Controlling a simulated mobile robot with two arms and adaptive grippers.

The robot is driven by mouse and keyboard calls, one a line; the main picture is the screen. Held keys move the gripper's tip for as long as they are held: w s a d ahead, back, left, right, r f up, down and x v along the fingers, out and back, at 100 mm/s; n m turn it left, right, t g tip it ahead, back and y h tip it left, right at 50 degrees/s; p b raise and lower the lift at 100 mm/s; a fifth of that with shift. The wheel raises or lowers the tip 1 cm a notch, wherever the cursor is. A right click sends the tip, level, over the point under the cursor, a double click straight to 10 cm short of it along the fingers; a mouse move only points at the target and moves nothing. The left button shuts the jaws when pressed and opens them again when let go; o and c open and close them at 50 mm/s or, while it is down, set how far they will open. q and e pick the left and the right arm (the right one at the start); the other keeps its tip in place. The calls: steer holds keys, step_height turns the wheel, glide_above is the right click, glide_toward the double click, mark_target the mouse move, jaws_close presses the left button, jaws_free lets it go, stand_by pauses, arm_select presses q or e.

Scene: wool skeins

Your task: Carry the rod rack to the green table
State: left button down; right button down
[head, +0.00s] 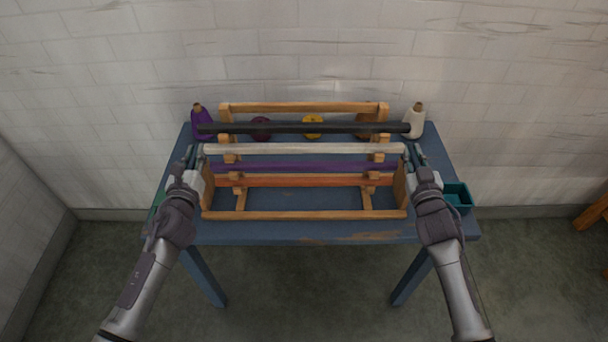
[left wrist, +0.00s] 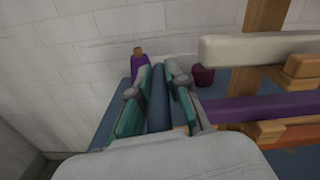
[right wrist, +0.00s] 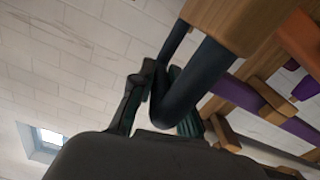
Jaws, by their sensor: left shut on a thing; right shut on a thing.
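The rod rack is a wooden frame (head: 305,215) with several rods across it: black (head: 305,128), white (head: 300,149), purple (head: 300,168) and orange (head: 305,181). It is at the blue table (head: 285,233); I cannot tell whether it rests there or is slightly raised. My left gripper (head: 190,157) is shut on the dark handle at the rack's left end, which shows between its fingers in the left wrist view (left wrist: 158,110). My right gripper (head: 413,153) is shut on the right end's dark handle (right wrist: 195,85). No green table is in view.
Dark red (head: 261,128) and yellow (head: 312,127) skeins lie behind the rack. A teal tray (head: 457,197) sits at the table's right edge. A wall is close behind.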

arm_select(q)
steer(key=shift+r, duration=0.15)
arm_select(e)
steer(key=shift+r, duration=0.15)
